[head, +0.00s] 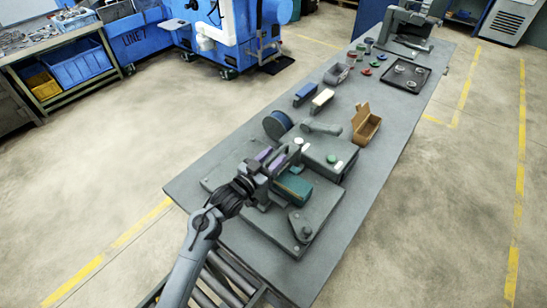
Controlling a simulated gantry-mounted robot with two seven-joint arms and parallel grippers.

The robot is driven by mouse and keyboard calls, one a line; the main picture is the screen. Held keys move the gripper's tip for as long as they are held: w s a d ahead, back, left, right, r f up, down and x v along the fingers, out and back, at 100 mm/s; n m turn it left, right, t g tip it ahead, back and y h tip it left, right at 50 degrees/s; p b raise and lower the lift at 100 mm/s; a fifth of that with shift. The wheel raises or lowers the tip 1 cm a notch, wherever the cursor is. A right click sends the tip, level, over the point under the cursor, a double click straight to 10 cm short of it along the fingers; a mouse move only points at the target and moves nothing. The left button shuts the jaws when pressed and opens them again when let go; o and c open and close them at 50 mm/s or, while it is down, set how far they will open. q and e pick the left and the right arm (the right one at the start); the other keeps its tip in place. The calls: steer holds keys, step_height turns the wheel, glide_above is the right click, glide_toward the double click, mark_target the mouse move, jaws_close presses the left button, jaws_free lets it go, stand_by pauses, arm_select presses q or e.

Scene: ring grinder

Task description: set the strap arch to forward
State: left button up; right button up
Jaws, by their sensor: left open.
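The grinder (326,160) stands on a grey base plate (270,228) on the near part of the long grey table. It has a dark blue-grey disc (277,124), a grey bar (320,128), a green button (331,159) and a teal block (293,187). My left gripper (284,161) is open over the left side of the grinder. A purple part (264,155) shows beside its fingers. The gripper and wrist hide part of the machine there. I cannot tell which part is the strap arch or how it is set. My right gripper is out of view.
A tan open box (366,125), a blue block (304,94) and a white-topped block (322,100) stand behind the grinder. A black tray (404,75) with rings lies further back. A small lever (301,226) sits on the plate's near right corner. The table's right edge is clear.

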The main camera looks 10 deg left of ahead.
arm_select(q)
steer(key=v, duration=1)
steer(key=shift+s+p, duration=0.25)
steer(key=shift+p, duration=0.05)
